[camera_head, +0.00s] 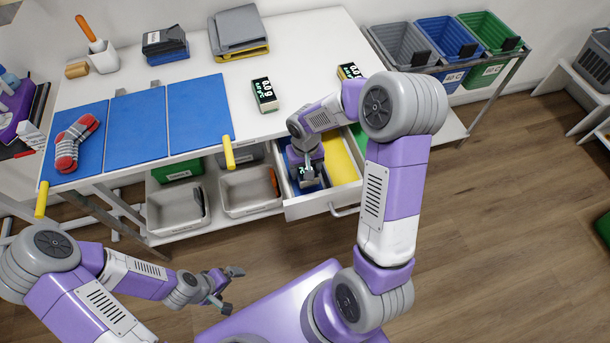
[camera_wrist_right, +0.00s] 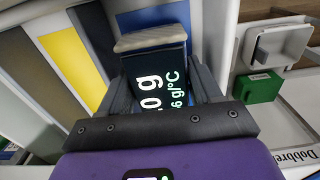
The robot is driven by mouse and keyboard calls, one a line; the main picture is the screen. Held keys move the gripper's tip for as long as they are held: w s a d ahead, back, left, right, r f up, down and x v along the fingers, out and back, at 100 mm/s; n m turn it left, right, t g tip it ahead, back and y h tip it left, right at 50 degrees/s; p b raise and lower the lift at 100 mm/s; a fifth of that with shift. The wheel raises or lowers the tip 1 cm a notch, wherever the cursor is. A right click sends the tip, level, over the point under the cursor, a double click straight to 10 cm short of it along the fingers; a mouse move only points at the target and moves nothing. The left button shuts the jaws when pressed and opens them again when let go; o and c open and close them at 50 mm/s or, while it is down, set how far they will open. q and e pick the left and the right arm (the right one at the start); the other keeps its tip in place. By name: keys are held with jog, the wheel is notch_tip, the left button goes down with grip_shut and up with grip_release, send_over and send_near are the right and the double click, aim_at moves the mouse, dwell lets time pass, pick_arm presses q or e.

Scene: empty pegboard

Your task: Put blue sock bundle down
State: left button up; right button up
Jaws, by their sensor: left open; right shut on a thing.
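No blue sock bundle can be made out in either view. A red and grey striped sock bundle (camera_head: 75,143) lies on the leftmost blue mat. My right gripper (camera_head: 304,168) is down at the open drawer (camera_head: 307,208), over its left part. In the right wrist view, my right gripper (camera_wrist_right: 164,78) is shut on a black block (camera_wrist_right: 160,82) with pale printed text and a beige end. Whether the block touches the drawer floor is hidden. My left gripper (camera_head: 226,286) is open and empty in front of the table, low and away from it.
Black labelled boxes (camera_head: 265,95) stand on the white table. Three blue mats (camera_head: 137,130) lie at left. Grey bins (camera_head: 250,191) sit below, and grey, blue and green crates (camera_head: 447,40) stand at back right.

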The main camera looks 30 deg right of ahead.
jog(key=shift+f+b, duration=0.45)
jog(key=shift+f, duration=1.35)
jog(key=shift+f, duration=0.25)
jog(key=o, duration=0.9)
jog(key=shift+r, duration=0.1)
jog(key=shift+r, duration=0.15)
